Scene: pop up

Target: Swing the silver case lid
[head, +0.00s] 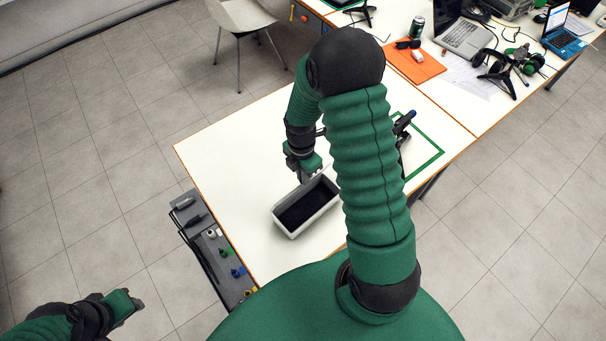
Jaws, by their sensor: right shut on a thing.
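The silver case (281,222) is a light grey open box with a dark inside, standing on the white table near its front. No separate lid can be made out; my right arm hides part of the case's far right side. My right gripper (308,178) comes down from above at the far edge of the case and is shut on it there. The fingertips are small and partly hidden. My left gripper (133,301) is at the lower left, off the table over the floor and far from the case. Its fingers are too small to tell if they are open.
The white table (235,150) is clear left of the case. A green-edged square (430,158) and a dark tool-like object (403,124) lie beyond my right arm. A grey rack (215,250) with small parts hangs along the left edge. A second desk (460,85) holds a laptop and headphones.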

